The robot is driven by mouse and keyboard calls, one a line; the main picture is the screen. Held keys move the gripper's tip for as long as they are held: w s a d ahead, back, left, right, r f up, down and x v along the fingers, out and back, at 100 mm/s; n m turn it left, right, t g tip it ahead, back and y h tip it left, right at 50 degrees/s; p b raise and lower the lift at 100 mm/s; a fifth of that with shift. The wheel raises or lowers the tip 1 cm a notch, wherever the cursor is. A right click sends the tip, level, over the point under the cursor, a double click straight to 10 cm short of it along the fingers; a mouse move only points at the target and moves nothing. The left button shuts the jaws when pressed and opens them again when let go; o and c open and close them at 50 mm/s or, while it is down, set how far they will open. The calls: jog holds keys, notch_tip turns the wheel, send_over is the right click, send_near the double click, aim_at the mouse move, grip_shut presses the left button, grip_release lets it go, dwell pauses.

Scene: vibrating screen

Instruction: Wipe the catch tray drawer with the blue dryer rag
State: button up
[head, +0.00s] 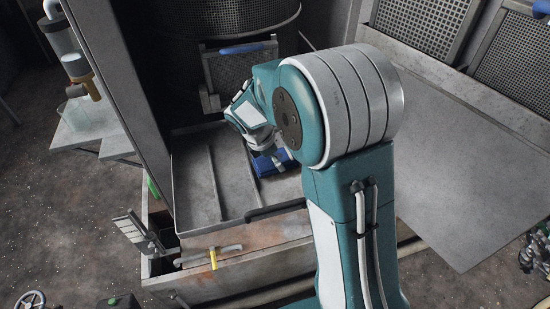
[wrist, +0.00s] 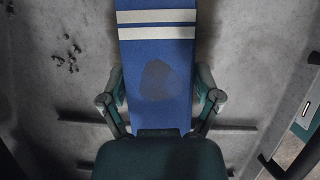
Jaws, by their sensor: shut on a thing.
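The catch tray drawer (head: 190,185) is a shallow grey metal tray pulled out under the machine, with a dividing bar along it. The blue dryer rag (head: 277,163) is at the tray's right part, low over or on its floor; contact is hard to tell. In the wrist view the rag (wrist: 155,50) is blue with two white stripes and a dark damp-looking patch. My gripper (head: 264,147) is above the tray, its tips partly hidden by my arm. In the wrist view my gripper (wrist: 160,102) has a finger at each side of the rag and is shut on it. Dark specks (wrist: 68,50) lie left of the rag on the grey surface.
A mesh screen drum (head: 225,15) and a chute with a blue edge (head: 240,48) stand behind the tray. A yellow-handled tool (head: 208,256) lies on the wooden bench in front. A flat metal sheet (head: 470,180) is at right, a glass beaker (head: 77,112) at left.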

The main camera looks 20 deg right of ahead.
jog(key=shift+d, duration=4.7)
jog(key=shift+a, duration=5.2)
jog(key=shift+d, duration=5.25)
jog(key=o, duration=0.7)
jog(key=shift+r, duration=0.4)
